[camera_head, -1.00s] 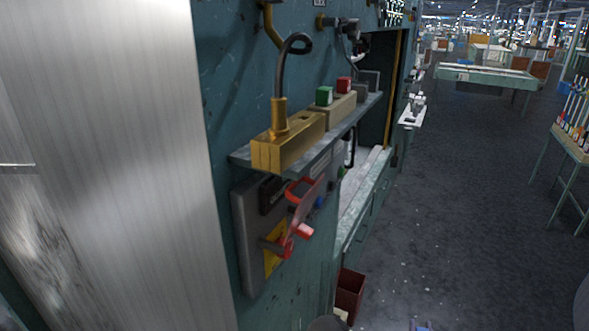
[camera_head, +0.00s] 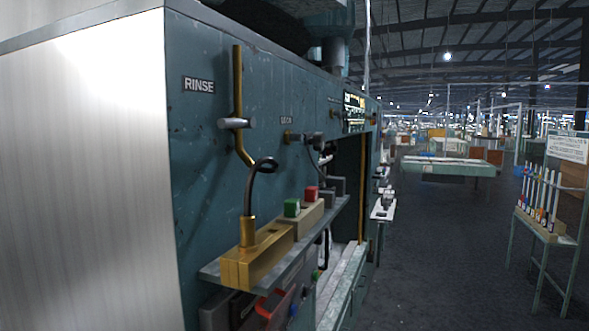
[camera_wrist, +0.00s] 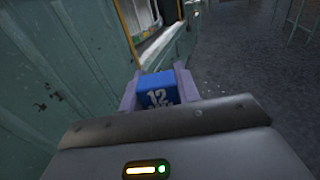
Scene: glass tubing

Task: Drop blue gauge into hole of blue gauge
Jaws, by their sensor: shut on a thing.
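The blue gauge (camera_wrist: 158,84) is a small blue block with a white "12" on one face. It shows in the wrist view between the two pale fingers of my gripper (camera_wrist: 157,97), which is shut on it. The gripper and blue gauge are not in the head view. A green gauge block (camera_head: 291,208) and a red gauge block (camera_head: 311,192) sit on a beige holder (camera_head: 306,214) on the machine's shelf. I cannot pick out a hole for the blue gauge in either current view.
A brass block (camera_head: 258,262) with a curved black hose stands at the near end of the shelf (camera_head: 289,266). The green machine wall (camera_head: 205,150) fills the left, beside a metal panel (camera_head: 80,170). Open floor (camera_head: 430,250) lies right, with a tube rack (camera_head: 540,225) beyond.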

